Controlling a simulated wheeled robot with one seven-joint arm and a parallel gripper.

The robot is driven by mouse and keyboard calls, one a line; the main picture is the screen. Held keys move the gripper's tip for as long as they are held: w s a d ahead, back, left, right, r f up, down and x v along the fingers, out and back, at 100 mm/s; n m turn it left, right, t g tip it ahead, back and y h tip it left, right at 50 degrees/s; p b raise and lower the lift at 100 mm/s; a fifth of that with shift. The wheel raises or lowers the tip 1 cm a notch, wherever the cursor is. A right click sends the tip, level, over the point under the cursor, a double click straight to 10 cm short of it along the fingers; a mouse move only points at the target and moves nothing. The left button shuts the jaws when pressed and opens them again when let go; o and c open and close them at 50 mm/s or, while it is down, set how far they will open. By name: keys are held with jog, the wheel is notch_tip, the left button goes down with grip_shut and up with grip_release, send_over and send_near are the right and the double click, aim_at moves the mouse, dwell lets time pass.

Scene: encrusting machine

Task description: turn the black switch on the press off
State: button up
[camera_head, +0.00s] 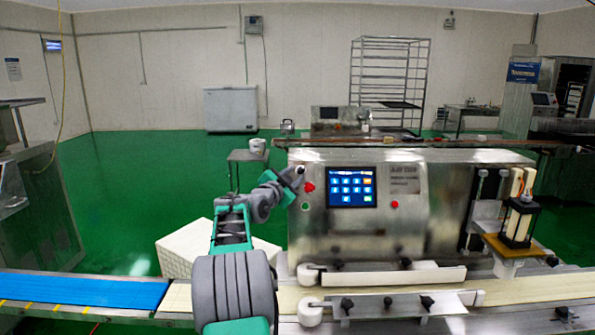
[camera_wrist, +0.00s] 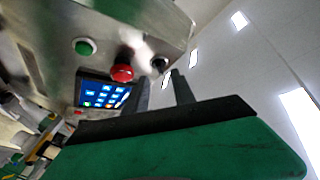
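The press (camera_head: 380,215) is a steel machine with a lit touch screen (camera_head: 351,187). In the wrist view, the black switch (camera_wrist: 160,63) is a small dark knob on the panel, right of the red button (camera_wrist: 122,73). My gripper (camera_wrist: 160,75) is open and empty, with its two dark fingers apart. The switch appears between the fingertips in that view; I cannot tell whether they touch it. In the head view my gripper (camera_head: 294,179) is at the panel's upper left corner and hides the switch there.
A green button (camera_wrist: 84,46) is left of the red one in the wrist view. The red button also shows beside my gripper in the head view (camera_head: 309,187). A conveyor (camera_head: 85,290) runs along the front. Open green floor lies at the left.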

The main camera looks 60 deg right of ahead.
aim_at(300, 170)
jog(key=shift+w+d+p, duration=0.1)
jog(key=shift+d+p, duration=0.35)
jog(key=shift+d, duration=1.55)
jog(key=shift+c, duration=0.4)
grip_shut()
